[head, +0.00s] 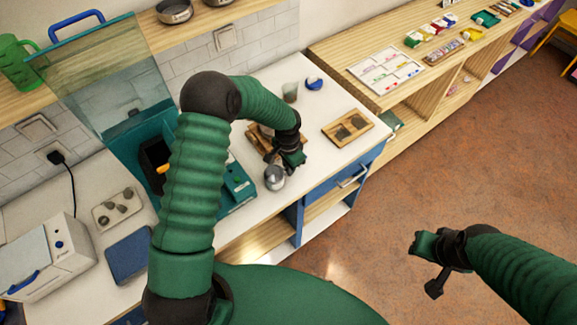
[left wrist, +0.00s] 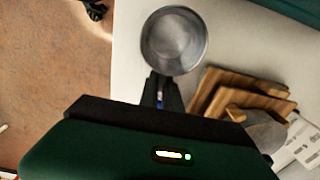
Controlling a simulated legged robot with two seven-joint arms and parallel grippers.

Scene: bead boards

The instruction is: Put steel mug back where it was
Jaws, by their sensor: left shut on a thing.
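The steel mug (head: 274,178) is at the front edge of the white counter, at the fingertips of my left gripper (head: 285,165). In the left wrist view the round, empty-looking mug (left wrist: 173,40) shows from above, with the dark fingers of my left gripper (left wrist: 162,88) closed on its near side. I cannot tell whether its base touches the counter. My right gripper (head: 428,265) is out over the floor at the right, away from the mug; its jaw opening is unclear.
Wooden boards (left wrist: 240,90) lie beside the mug. A wooden tray with dark shapes (head: 347,128), a cup (head: 290,92) and a blue item (head: 314,84) stand on the counter (head: 318,107). A teal box with a raised clear lid (head: 105,80) is at the left.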

